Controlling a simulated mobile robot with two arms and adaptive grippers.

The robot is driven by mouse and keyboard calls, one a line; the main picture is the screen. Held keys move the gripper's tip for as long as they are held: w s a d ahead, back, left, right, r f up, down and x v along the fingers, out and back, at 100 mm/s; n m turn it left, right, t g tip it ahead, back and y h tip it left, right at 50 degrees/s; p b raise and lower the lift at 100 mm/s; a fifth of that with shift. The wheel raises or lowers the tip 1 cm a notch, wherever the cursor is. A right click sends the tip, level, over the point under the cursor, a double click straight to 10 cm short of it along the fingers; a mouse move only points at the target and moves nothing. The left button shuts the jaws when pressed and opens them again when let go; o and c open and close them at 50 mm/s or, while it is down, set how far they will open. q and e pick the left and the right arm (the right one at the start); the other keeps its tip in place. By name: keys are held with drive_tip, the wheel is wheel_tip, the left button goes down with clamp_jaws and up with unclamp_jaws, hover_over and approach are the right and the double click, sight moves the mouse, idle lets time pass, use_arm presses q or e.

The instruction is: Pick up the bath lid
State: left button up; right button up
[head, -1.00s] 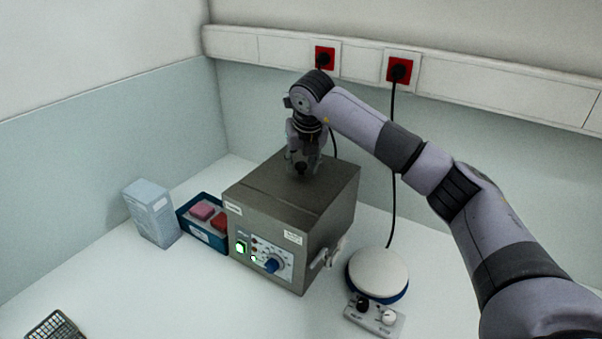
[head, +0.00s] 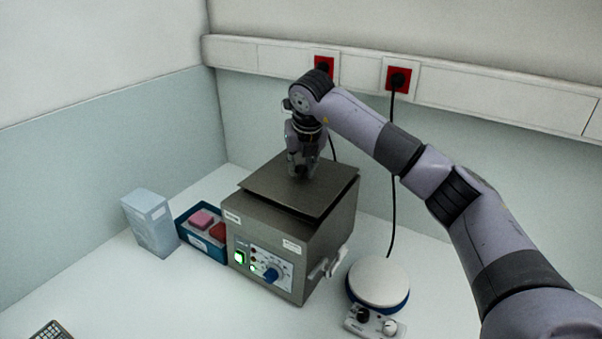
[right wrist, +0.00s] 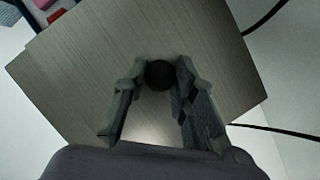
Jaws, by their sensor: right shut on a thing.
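The bath lid (head: 274,190) is a flat dark metal plate over the grey bath (head: 262,237). In the head view it sits a little above the bath's top, with a dark gap along its front edge. My right gripper (head: 302,172) points down above the lid's middle and is shut on its knob. In the right wrist view the round dark knob (right wrist: 159,74) lies between the fingertips, and the lid (right wrist: 90,65) fills most of the picture. The left gripper is not in view.
A blue tray (head: 198,243) with pink and red items and a pale blue box (head: 150,222) stand left of the bath. A round white-topped device (head: 379,282) stands to its right. Cables hang from red wall sockets (head: 397,78) behind.

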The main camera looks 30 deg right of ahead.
sight(301, 168)
wheel_tip(301, 168, up, 20)
drive_tip(key=shift+r, duration=0.25)
idle(0.3)
drive_tip(key=shift+f, duration=0.15)
